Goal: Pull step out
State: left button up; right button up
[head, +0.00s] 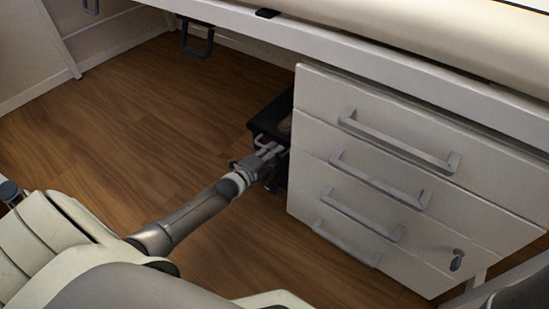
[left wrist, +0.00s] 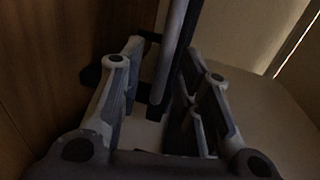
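The step (head: 273,116) is a dark, low piece under the desk, just left of the white drawer unit. Much of it is hidden behind the drawers and my gripper. My left gripper (head: 270,154) reaches in from the left at the step's near side. In the left wrist view, the two sides of my left gripper (left wrist: 158,75) stand apart, with a dark bar (left wrist: 172,50) running between them. A gap shows on the bar's left; the right fingers are close to it, and I cannot tell whether they touch. My right gripper is out of view.
The white drawer unit (head: 400,185) with several grey handles stands close right of my gripper. The desk's front edge (head: 330,45) runs above. The wooden floor (head: 130,120) is open to the left. A dark bracket (head: 197,38) hangs under the desk at the back.

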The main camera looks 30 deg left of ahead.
pick_arm(q)
jog(key=shift+w, duration=0.55)
grip_shut()
